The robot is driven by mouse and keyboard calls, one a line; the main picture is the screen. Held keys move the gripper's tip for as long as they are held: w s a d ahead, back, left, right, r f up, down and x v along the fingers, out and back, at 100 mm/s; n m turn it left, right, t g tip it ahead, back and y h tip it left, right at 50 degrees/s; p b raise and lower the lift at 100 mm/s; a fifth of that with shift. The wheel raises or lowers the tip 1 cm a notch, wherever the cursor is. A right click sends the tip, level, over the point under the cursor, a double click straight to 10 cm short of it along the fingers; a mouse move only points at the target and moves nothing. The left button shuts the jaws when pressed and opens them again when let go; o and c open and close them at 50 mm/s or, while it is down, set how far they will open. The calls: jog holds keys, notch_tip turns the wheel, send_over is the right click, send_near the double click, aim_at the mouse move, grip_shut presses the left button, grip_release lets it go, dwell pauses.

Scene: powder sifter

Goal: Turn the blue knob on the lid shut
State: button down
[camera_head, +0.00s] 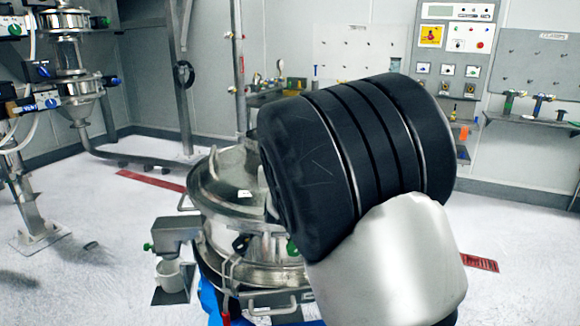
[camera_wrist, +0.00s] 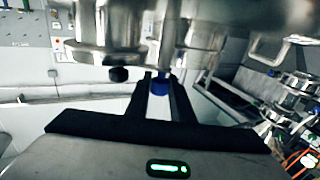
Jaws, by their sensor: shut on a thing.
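The steel sifter with its domed lid (camera_head: 232,190) stands left of centre in the head view, partly covered by my arm. In the wrist view, its steel body (camera_wrist: 115,25) fills the top of the picture. The blue knob (camera_wrist: 160,87) shows below the steel parts, between the two dark fingers of my gripper (camera_wrist: 160,82). The fingers are shut on the blue knob, one on each side. The knob's exact turn angle cannot be made out. In the head view my arm hides both the knob and my gripper.
A black knob (camera_wrist: 118,74) hangs close to the left of my fingers in the wrist view. A steel handle (camera_wrist: 268,48) is at the upper right. In the head view, a small white cup (camera_head: 170,275) is beside the sifter. The floor at left is mostly clear.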

dwell(0.4)
jog(key=c, duration=1.6)
grip_release()
jog(key=shift+o, duration=0.2)
jog(key=shift+s, duration=0.1)
jog(key=s+d, duration=0.1)
jog(key=s, duration=1.6)
jog(key=shift+s+p, duration=0.1)
jog(key=shift+p, duration=0.2)
